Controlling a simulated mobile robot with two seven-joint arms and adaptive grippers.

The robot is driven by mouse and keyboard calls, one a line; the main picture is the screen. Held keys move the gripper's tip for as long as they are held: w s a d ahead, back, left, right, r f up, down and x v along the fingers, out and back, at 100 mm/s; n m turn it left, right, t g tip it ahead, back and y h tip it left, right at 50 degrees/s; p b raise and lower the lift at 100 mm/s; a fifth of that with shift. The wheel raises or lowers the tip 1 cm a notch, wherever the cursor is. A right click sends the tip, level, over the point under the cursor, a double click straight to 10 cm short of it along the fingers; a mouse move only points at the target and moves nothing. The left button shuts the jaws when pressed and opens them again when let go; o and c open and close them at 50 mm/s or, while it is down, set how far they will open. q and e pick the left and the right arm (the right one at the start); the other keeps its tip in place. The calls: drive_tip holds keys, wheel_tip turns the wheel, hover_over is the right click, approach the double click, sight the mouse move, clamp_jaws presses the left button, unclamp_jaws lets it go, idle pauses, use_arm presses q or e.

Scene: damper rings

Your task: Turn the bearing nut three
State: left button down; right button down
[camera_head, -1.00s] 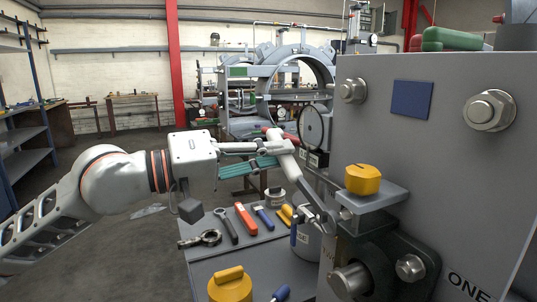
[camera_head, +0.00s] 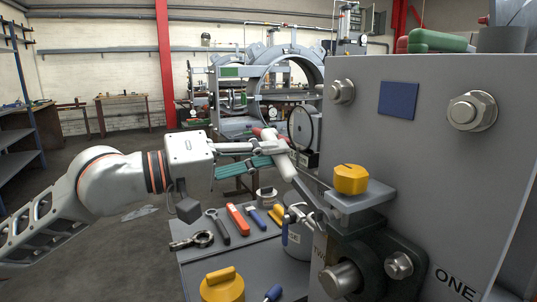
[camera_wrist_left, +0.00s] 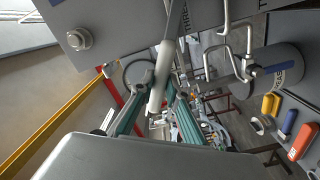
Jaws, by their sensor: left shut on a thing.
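My left gripper (camera_head: 271,155) comes in from the left and is shut on the pale grey handle of a long tool (camera_head: 283,165). The tool slants down to the right toward the side of the big grey block (camera_head: 440,145). In the left wrist view the handle (camera_wrist_left: 158,82) sits between the teal fingers, and its darker shaft runs up past the block's edge. The far end is unclear. A bearing housing (camera_head: 405,245) with a nut (camera_head: 399,265) is beside the lettering ONE. I cannot make out a nut marked three. My right gripper is out of view.
A yellow knob (camera_head: 350,179) stands on a ledge of the block. A grey bench (camera_head: 205,262) below holds several hand tools and a yellow weight (camera_head: 222,288). A round gauge (camera_head: 302,127) is close beyond the tool. Open floor lies to the left.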

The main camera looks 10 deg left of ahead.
use_arm(q)
drive_tip(key=shift+x, duration=0.95)
idle(0.6)
drive_tip(key=shift+r, duration=0.1)
drive_tip(key=c, duration=1.9)
unclamp_jaws()
drive_tip(key=c, duration=0.4)
